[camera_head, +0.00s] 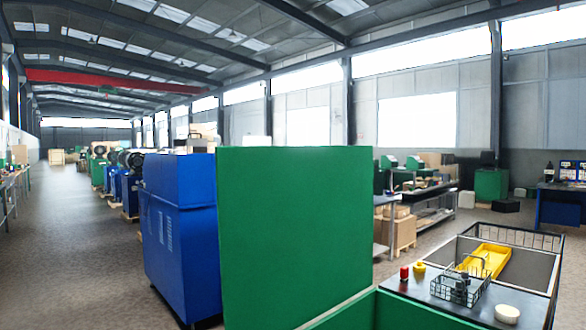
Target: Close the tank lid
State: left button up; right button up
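A large flat green panel (295,230) stands upright in the middle of the head view and looks like the tank lid, raised. Below it and to its right, a green edge (400,312) that looks like part of the tank runs along the bottom of the picture. The joint between panel and tank is not clearly visible, and the tank's inside is hidden. Neither of my grippers is in view.
A blue machine (180,235) stands close left of the panel. Open floor (70,250) lies at left.

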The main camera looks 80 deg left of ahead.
aim_at(295, 222)
jog(key=k+j, duration=0.15)
jog(key=j, duration=0.35)
jog(key=k+j+u, duration=0.1)
jog(key=j, duration=0.45)
jog(key=k+j, duration=0.25)
jog(key=j, duration=0.25)
jog(key=k+j+u, duration=0.1)
jog(key=j, duration=0.45)
jog(key=k+j, duration=0.15)
jog(key=j, duration=0.4)
jog(key=k+j+u, duration=0.1)
jog(key=j, duration=0.4)
jog(key=k+j, duration=0.15)
jog(key=j, duration=0.4)
jog(key=k+j+u, duration=0.1)
jog(key=j, duration=0.45)
